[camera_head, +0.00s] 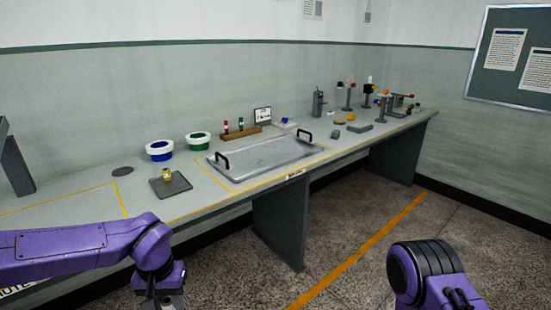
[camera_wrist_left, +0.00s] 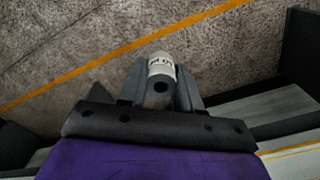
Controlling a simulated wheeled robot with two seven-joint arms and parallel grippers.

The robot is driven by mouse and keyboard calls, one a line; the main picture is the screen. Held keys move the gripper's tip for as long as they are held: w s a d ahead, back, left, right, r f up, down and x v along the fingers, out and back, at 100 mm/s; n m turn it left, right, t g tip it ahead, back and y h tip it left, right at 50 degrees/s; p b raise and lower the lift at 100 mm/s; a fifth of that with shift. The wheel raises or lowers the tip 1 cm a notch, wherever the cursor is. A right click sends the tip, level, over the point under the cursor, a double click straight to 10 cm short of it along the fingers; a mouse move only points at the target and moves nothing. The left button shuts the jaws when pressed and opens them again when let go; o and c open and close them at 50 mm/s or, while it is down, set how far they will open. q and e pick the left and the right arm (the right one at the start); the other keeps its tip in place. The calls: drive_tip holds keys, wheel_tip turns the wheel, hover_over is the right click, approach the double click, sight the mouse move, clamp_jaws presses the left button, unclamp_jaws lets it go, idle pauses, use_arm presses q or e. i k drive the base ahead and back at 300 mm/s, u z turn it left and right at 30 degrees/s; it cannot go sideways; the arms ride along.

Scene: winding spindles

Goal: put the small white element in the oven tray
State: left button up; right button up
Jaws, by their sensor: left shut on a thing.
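A small white cylinder with dark lettering and a dark hole in its end (camera_wrist_left: 161,68) is between the fingers of my left gripper (camera_wrist_left: 160,82) in the left wrist view. The gripper is shut on it, over the floor in front of the bench. In the head view my left arm comes in from the left, and the wrist is at the bottom edge; the held element does not show there. The oven tray (camera_head: 265,158), a wide metal tray with two black handles, lies on the bench beyond the arm. My right gripper is out of view.
A small dark plate (camera_head: 178,187) with a yellowish and white piece (camera_head: 166,175) lies left of the tray. Blue (camera_head: 159,151) and green-banded (camera_head: 198,141) tubs stand behind. Stands and small parts fill the far bench end. The tray looks empty.

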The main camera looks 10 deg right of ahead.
sight(267, 154)
drive_tip(key=z, duration=0.8)
drive_tip(key=i, duration=1.25)
drive_tip(key=u, duration=0.2)
